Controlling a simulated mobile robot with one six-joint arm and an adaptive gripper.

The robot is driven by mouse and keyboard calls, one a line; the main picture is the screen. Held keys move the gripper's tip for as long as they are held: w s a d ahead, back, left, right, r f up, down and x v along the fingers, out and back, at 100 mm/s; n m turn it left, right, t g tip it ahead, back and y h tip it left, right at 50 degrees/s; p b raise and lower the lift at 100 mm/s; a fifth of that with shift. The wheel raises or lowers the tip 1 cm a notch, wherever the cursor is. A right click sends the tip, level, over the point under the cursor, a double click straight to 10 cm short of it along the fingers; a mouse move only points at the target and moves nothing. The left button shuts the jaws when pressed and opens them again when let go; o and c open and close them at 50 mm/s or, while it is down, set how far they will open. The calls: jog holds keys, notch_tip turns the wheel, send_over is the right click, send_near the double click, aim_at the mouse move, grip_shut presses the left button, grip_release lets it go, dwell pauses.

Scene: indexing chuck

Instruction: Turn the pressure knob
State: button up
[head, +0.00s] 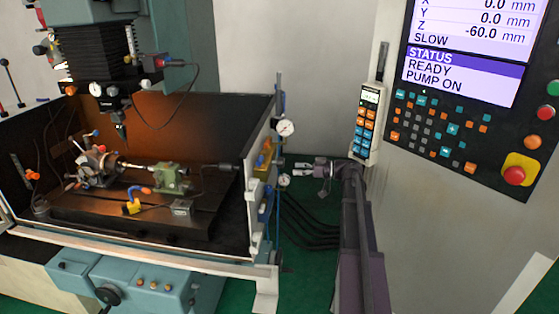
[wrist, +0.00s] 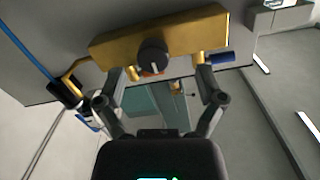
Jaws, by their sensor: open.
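A dark round knob (wrist: 153,55) with a pale mark on its face sits on a brass-coloured block (wrist: 110,52) in the wrist view. In the head view the yellowish block (head: 263,158) is on the right side wall of the machine, and I cannot make out the knob there. My gripper (wrist: 166,73) is open and empty, its fingers spread toward the block with the knob between them in the picture. In the head view my gripper (head: 298,168) points left at the wall, with a gap to the block. I see no contact with the knob.
Pressure gauges, an upper one (head: 285,128) and a lower one (head: 284,180), stand close to my gripper. A blue hose (wrist: 28,47) runs beside the block. A handheld pendant (head: 368,122) hangs to the right. Dark hoses (head: 308,222) hang below.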

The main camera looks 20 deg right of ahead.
aim_at(281, 163)
jog(key=shift+d+r+t, duration=0.3)
jog(key=shift+d+r, duration=0.3)
jog(key=shift+d, duration=0.2)
jog(key=shift+w, duration=0.1)
jog(key=shift+x, duration=3.7)
jog(key=shift+c, duration=0.2)
jog(key=c, duration=1.1)
